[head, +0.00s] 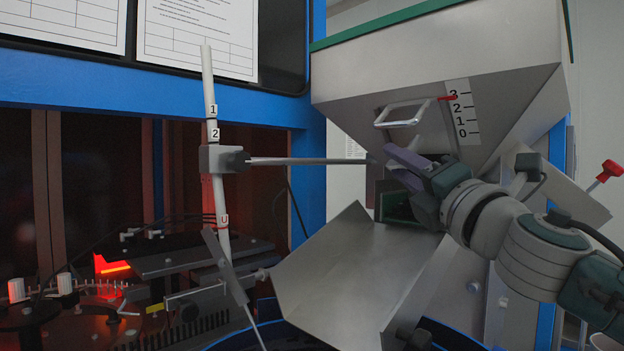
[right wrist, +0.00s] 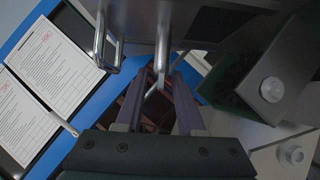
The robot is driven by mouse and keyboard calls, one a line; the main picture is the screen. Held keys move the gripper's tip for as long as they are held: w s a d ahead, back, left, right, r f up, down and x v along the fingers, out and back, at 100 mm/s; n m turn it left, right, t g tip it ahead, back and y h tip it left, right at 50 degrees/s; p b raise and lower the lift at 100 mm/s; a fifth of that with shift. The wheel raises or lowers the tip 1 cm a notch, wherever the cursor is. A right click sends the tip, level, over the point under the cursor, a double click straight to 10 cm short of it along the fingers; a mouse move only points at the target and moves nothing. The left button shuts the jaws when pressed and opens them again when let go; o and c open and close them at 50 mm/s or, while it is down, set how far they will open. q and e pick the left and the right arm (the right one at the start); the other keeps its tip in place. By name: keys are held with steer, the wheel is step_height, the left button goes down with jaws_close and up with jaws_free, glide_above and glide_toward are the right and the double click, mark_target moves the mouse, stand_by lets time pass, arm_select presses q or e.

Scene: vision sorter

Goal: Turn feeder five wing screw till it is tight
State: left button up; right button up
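My right gripper (head: 391,163) reaches in from the right, below the feeder hopper (head: 450,60). Its two purple fingers are apart. In the right wrist view the right gripper (right wrist: 160,82) is open, with the lower end of a bent metal bar (right wrist: 162,50) showing between the fingers; I cannot tell whether they touch it. I cannot make out a clear wing shape, so which part is feeder five's wing screw is uncertain. A metal loop handle (head: 404,114) and a number scale (head: 461,108) with a red pointer are on the hopper front. My left gripper is not in view.
A sloping metal chute (head: 350,275) lies below the gripper. A white post (head: 209,90) with a grey clamp (head: 222,159) holds a rod (head: 305,161) ending near the fingers. Round knobs (right wrist: 272,90) show at right in the wrist view. A red-tipped lever (head: 610,169) stands right.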

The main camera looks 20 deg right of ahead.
steer(key=b+v, duration=0.1)
steer(key=v, duration=0.5)
steer(key=shift+s, duration=0.35)
